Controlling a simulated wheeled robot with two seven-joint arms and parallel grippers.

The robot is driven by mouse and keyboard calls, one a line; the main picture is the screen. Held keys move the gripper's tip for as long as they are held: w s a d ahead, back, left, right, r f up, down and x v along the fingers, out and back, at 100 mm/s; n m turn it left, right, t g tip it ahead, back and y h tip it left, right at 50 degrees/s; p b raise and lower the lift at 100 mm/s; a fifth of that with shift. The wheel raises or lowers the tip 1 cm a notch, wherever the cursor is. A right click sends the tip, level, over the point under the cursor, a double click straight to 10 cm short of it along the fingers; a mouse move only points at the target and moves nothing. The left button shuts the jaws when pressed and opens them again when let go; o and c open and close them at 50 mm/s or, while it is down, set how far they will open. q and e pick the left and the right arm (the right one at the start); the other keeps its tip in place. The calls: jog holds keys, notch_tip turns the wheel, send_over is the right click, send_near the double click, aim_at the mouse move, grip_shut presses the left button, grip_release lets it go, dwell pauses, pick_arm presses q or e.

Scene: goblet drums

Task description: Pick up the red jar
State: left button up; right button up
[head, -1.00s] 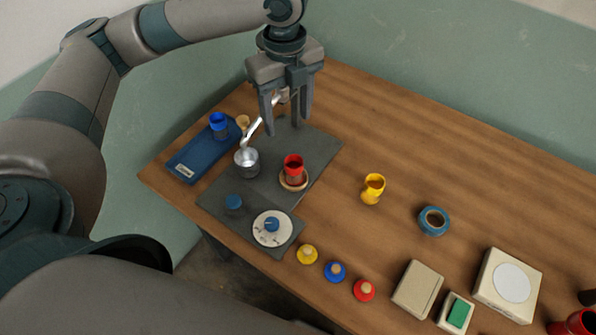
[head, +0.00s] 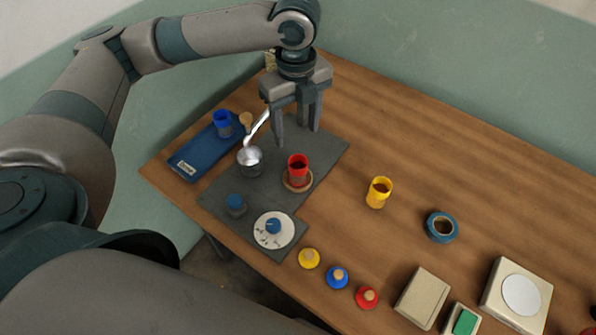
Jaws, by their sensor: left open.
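The red jar (head: 298,166) stands upright on a round wooden coaster (head: 297,184) on the dark grey mat. Its top is open and dark inside. My left gripper (head: 297,138) is open and empty, fingers pointing down, and appears just behind and above the red jar in the picture. I see no contact between the fingers and the jar. My right gripper is not in view.
A metal pot with a long handle (head: 249,160) stands just left of the jar. A blue jar (head: 222,123) is on the blue tray (head: 191,160). A yellow jar (head: 378,192) and a blue ring (head: 441,227) are to the right. Open tabletop lies behind them.

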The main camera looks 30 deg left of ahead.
pick_arm(q)
notch_tip(320, 180, down, 5)
jog(key=p, duration=0.1)
send_near(298, 167)
jog(key=shift+s+d+f, duration=0.3)
jog(key=shift+s+f, duration=0.6)
jog(key=shift+s, duration=0.05)
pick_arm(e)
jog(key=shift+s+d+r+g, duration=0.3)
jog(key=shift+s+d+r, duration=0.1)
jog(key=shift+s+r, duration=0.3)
pick_arm(q)
jog(key=shift+p, duration=0.3)
jog(key=shift+d+f+p, duration=0.1)
jog(key=shift+f+p, duration=0.25)
jog(key=shift+f, duration=0.25)
jog(key=shift+d+f+p, duration=0.1)
jog(key=shift+f+p, duration=0.4)
jog(key=shift+f, duration=1.45)
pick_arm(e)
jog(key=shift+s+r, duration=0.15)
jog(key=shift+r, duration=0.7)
pick_arm(q)
jog(key=c, duration=1.3)
